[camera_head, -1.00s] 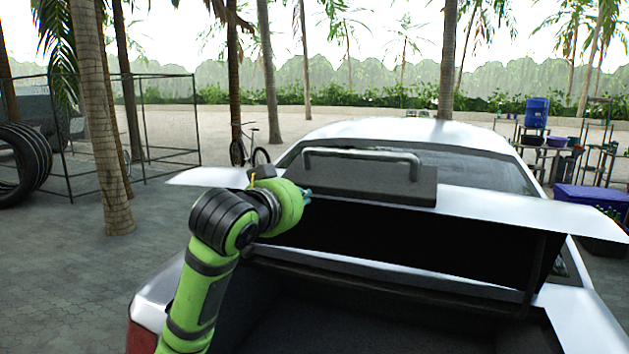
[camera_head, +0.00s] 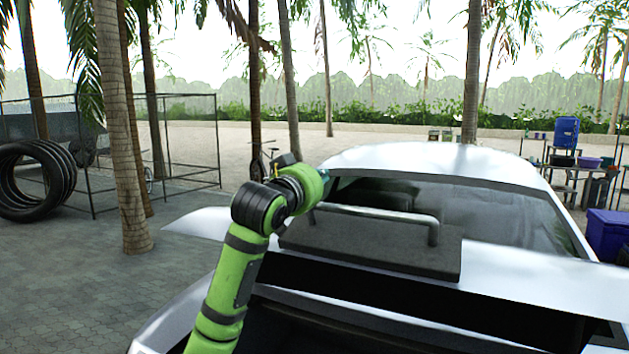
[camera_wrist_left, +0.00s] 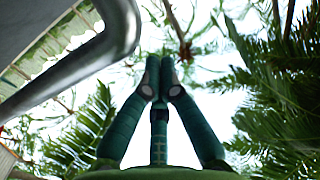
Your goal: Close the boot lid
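The boot lid (camera_head: 530,275) of the white car is partly open, with a dark gap under its edge. A dark plate (camera_head: 370,250) with a grey metal bar handle (camera_head: 375,214) sits on top of the lid. My left gripper (camera_head: 326,178) is at the left end of the handle in the head view, its fingers mostly hidden behind my wrist. In the left wrist view my left gripper (camera_wrist_left: 161,78) has its fingertips together with nothing seen between them. The handle (camera_wrist_left: 85,62) passes beside the fingers at the upper left there, not between them. My right gripper is not in view.
The car's rear window and roof (camera_head: 435,160) lie just beyond the lid. A palm trunk (camera_head: 122,130), a wire cage (camera_head: 190,140) and stacked tyres (camera_head: 35,180) stand left on open paving. A blue box (camera_head: 607,235) and shelves stand to the right.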

